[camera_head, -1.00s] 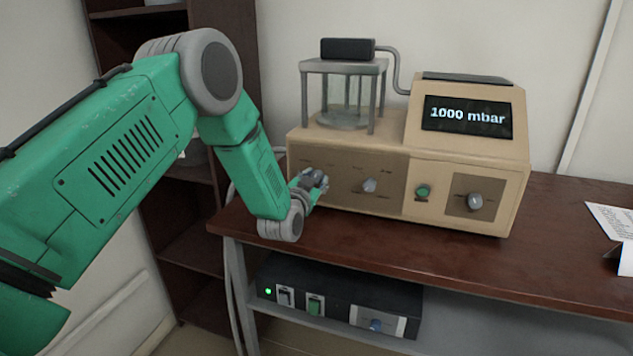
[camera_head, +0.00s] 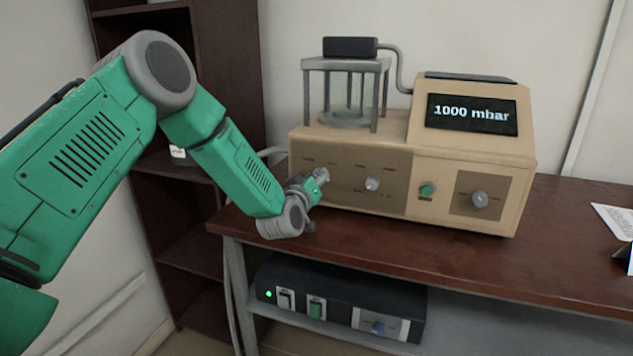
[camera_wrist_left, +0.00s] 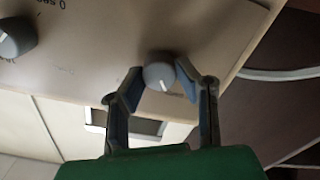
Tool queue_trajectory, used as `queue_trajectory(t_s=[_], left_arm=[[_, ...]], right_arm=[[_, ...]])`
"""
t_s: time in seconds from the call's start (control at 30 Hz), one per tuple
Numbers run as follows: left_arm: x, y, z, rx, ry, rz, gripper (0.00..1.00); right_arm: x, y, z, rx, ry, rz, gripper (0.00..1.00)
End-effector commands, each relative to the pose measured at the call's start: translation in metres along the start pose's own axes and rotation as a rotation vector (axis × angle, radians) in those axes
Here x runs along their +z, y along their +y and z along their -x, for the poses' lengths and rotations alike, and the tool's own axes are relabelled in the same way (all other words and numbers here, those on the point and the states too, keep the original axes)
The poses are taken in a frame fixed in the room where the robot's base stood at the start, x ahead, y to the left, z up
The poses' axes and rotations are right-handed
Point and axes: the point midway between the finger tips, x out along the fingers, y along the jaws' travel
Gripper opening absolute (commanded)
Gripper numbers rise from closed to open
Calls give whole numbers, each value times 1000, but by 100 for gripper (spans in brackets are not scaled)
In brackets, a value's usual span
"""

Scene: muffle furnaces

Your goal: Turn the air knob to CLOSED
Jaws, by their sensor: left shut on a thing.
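A tan machine (camera_head: 470,150) stands on the table, with knobs on its front. My left gripper (camera_head: 321,175) is at the leftmost knob of its brown panel and hides that knob in the head view. In the left wrist view, my left gripper (camera_wrist_left: 160,70) has its two fingers on either side of this round grey knob (camera_wrist_left: 158,74), shut on it. A white pointer line shows on the knob, towards the lower right of that picture. The label beside it is too small to read. My right gripper is not in view.
A second grey knob (camera_head: 372,184) is on the same panel, with a green button (camera_head: 427,189) and another knob (camera_head: 479,199) farther right. The display (camera_head: 471,115) reads 1000 mbar. A black unit (camera_head: 340,305) sits on the shelf below. The tabletop in front is clear.

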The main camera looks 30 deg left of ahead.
Motion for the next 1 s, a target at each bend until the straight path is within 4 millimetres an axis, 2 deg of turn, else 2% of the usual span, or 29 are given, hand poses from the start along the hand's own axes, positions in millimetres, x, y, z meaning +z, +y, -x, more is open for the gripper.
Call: queue_trajectory(t_s=[0.03,0.3,0.8,0.83,0.87,1.0], left_arm=[[9,-4,3,-7,-20,22,0],[9,-4,3,-7,-20,101,0],[8,-4,3,-7,-20,116,0],[8,-4,3,-7,-20,116,35],[8,-4,3,-7,-20,116,45],[5,-2,2,-4,-13,116,48]], right_arm=[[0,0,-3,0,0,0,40],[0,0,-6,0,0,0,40],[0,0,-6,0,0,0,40],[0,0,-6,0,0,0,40],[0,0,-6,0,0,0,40],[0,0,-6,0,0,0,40]])
